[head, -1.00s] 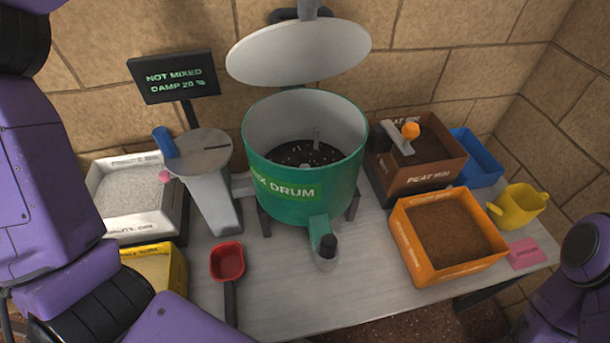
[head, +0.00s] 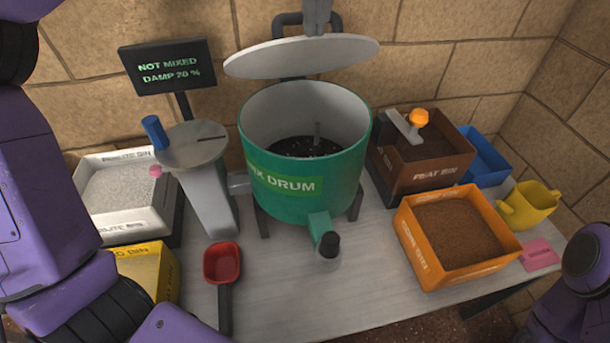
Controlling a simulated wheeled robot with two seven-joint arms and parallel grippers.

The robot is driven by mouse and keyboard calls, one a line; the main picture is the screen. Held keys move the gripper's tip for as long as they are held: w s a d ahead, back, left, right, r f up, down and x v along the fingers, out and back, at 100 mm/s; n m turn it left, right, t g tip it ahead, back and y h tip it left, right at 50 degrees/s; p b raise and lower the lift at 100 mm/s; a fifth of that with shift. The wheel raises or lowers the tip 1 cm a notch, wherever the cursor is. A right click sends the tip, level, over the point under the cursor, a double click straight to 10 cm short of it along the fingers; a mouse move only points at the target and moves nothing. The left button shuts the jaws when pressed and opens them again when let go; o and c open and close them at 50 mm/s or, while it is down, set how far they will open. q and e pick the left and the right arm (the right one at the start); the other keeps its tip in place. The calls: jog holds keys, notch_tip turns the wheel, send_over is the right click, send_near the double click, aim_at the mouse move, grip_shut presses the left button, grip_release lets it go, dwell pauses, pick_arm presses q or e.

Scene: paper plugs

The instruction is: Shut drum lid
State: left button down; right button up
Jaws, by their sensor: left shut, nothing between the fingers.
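The drum lid (head: 300,58) is a pale round disc, raised and tilted above the back of the green mix drum (head: 345,175). A clear gap shows between lid and drum. The drum's mouth is open, with dark material and some pale specks inside. My right gripper is out of view.
A sign (head: 168,70) reads "NOT MIXED DAMP 20 %". A grey lidded container (head: 207,190), white bin (head: 120,232) and red scoop (head: 222,263) are left of the drum. A brown peat bin (head: 425,180), orange bin (head: 455,275) and yellow cup (head: 530,205) are right.

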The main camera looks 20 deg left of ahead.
aim_at(318, 46)
pick_arm(q)
jog(key=shift+s+d+f+b, duration=0.15)
jog(key=shift+s+f+b, duration=0.05)
jog(key=shift+f+b, duration=0.35)
jog(key=shift+s+d+f+b, duration=0.2)
jog(key=shift+f+b, duration=0.2)
jog(key=shift+f, duration=0.3)
jog(key=shift+s+d+f+b, duration=0.15)
jog(key=shift+f+b, duration=0.35)
jog(key=shift+f, duration=0.1)
jog(key=shift+w+a+f, duration=0.1)
jog(key=shift+w+a, duration=0.15)
jog(key=shift+w, duration=0.3)
jog(key=shift+s+d, duration=0.15)
jog(key=shift+s, duration=0.2)
jog(key=f+b, duration=0.1)
jog(key=s+d+f+b, duration=0.1)
jog(key=b, duration=0.1)
jog(key=f+b, duration=0.1)
jog(key=f, duration=0.1)
jog(key=shift+s+d, duration=0.2)
jog(key=shift+s, duration=0.15)
jog(key=shift+f+b, duration=0.1)
jog(key=shift+b, duration=0.25)
